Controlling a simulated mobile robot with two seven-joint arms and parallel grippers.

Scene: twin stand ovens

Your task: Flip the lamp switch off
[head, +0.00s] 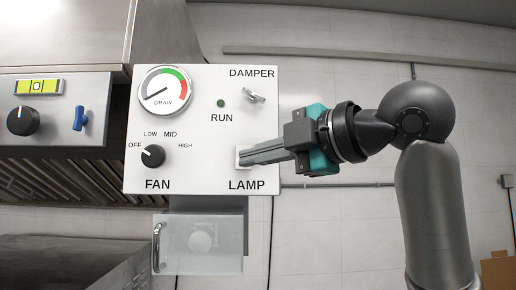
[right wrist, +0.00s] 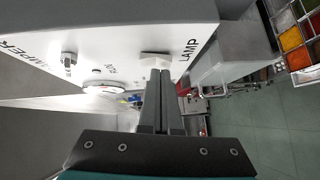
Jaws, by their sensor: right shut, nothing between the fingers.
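The lamp switch (head: 239,158) is a small white rocker on the white control panel (head: 200,118), just above the word LAMP. My right gripper (head: 243,157) is shut and empty, with its fingertips at the switch and covering most of it. In the right wrist view the switch (right wrist: 155,58) shows as a pale block right ahead of the shut fingertips (right wrist: 160,72). I cannot tell whether the tips touch it or which way the rocker is tipped. My left gripper is out of view.
The panel also has a DRAW gauge (head: 165,91), a fan knob (head: 153,156) between OFF and MID, a damper lever (head: 253,96) and a dark green RUN light (head: 221,103). A clear box (head: 198,245) hangs below.

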